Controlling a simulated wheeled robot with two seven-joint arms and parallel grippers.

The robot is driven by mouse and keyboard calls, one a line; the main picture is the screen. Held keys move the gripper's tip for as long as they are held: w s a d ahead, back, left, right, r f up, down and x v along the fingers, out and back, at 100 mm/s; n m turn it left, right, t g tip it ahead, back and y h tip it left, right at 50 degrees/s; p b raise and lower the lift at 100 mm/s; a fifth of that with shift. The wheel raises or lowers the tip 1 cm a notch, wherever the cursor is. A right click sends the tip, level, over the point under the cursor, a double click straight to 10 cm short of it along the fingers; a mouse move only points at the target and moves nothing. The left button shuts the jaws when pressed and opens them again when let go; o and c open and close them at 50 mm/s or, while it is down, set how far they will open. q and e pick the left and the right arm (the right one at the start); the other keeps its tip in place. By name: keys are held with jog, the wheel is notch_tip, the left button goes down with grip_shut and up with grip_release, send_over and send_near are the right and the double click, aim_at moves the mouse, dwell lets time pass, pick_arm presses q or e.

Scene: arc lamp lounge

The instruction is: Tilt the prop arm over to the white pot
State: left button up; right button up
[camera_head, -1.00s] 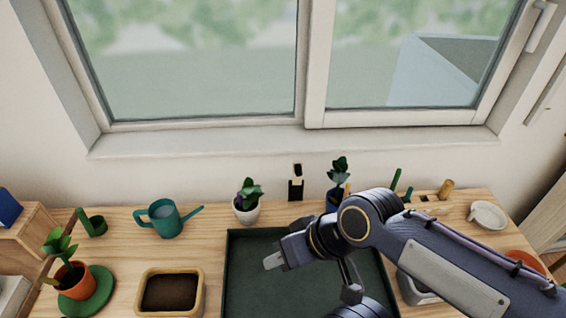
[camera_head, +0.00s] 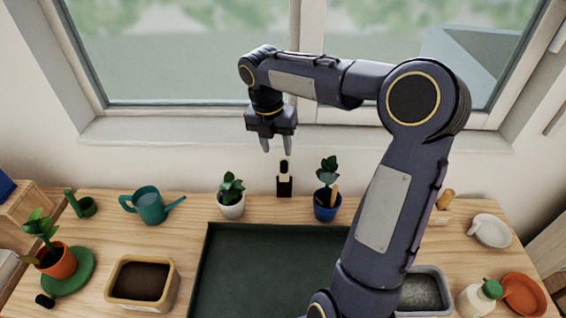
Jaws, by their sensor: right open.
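The prop arm (camera_head: 284,169) stands upright in a small black base at the back of the table. It has a cream part and a dark upper part. The white pot (camera_head: 231,210) with a green plant stands just left of it. A blue pot (camera_head: 327,212) with a plant and a wooden stick is to its right. My right gripper (camera_head: 277,148) points down, open and empty, above the prop arm and slightly left of it. I cannot tell how far apart they are in depth. My left gripper is not in view.
A dark green tray (camera_head: 255,275) lies in front, empty where it shows. A teal watering can (camera_head: 150,207), a soil box (camera_head: 141,281) and an orange pot (camera_head: 58,264) are at left. The window is behind.

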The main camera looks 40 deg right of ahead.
aim_at(283, 166)
jog(key=d+f+n, duration=0.1)
jog(key=f, duration=0.2)
jog(key=w+d+f+n, duration=0.1)
jog(key=f, duration=0.2)
jog(key=d+f+n, duration=0.1)
jog(key=f, duration=0.2)
jog(key=shift+w+d+f+g+p, duration=0.15)
jog(key=shift+w+f+g+p, duration=0.15)
jog(key=shift+f, duration=0.05)
grip_shut()
